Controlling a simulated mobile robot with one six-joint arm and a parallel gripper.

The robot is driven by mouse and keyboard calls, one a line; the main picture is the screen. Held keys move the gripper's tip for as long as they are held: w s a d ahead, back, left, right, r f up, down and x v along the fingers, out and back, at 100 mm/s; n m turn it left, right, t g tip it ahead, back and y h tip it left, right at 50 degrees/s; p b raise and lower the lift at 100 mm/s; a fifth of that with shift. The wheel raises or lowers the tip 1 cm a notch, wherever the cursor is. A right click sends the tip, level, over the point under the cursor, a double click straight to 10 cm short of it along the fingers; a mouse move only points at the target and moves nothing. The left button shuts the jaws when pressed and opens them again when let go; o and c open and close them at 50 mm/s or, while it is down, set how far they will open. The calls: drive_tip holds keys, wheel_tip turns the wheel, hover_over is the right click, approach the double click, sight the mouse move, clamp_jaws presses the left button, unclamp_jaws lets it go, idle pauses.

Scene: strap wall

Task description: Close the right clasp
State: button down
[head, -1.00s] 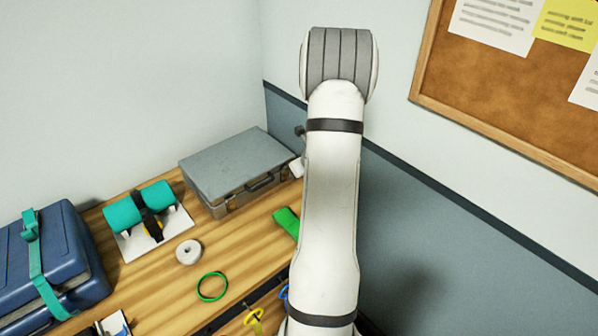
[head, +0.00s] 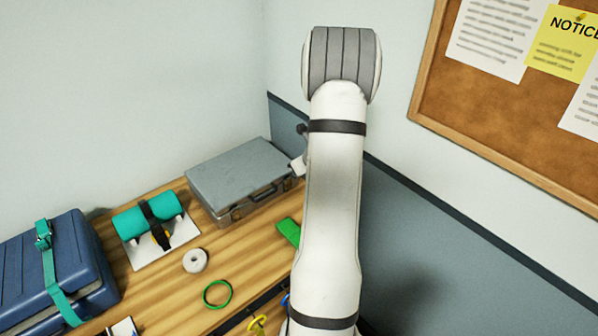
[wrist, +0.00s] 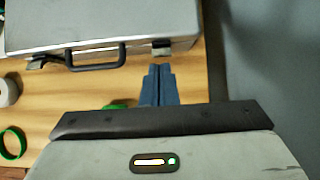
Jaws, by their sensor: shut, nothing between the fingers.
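The grey case (head: 240,178) lies on the wooden bench with its lid down. In the wrist view, the front of the case (wrist: 100,22) spans the top, with a dark handle (wrist: 95,56) in the middle. The right clasp (wrist: 162,48) is a small metal piece on the front edge, right of the handle; I cannot tell its exact position. The left clasp (wrist: 37,62) sticks out at the left. My gripper (wrist: 159,68) has its blue fingers together and empty, just in front of the right clasp, with a small apparent gap. My arm hides the fingers in the head view.
A green item (head: 288,231) lies on the bench near my arm. A wall (wrist: 260,60) stands close on the right.

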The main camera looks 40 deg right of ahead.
wheel_tip(320, 180, up, 6)
drive_tip(key=p, duration=0.1)
drive_tip(key=shift+w+p, duration=0.2)
drive_tip(key=shift+p, duration=0.1)
idle(0.4)
drive_tip(key=s+a+r+n+y+b, duration=0.1)
drive_tip(key=a+r+n, duration=0.2)
drive_tip(key=a+n, duration=0.3)
drive_tip(key=s+a+r+n+g+y+b, duration=0.1)
drive_tip(key=a+r+n+b, duration=0.2)
drive_tip(key=a, duration=0.5)
drive_tip(key=a+r+n+y, duration=0.1)
drive_tip(key=a+r+n, duration=0.2)
drive_tip(key=a+n, duration=0.45)
drive_tip(key=s+a+n+g+h+b, duration=0.1)
drive_tip(key=s+a+n+b, duration=0.1)
drive_tip(key=s+a+n, duration=0.4)
drive_tip(key=s+a+n+g+h+b, duration=0.1)
drive_tip(key=s+a+n, duration=0.5)
drive_tip(key=s+n, duration=0.7)
drive_tip(key=shift+s+r+g+h+b, duration=0.25)
drive_tip(key=shift+r+g+h+b, duration=0.2)
drive_tip(key=shift+b, duration=0.3)
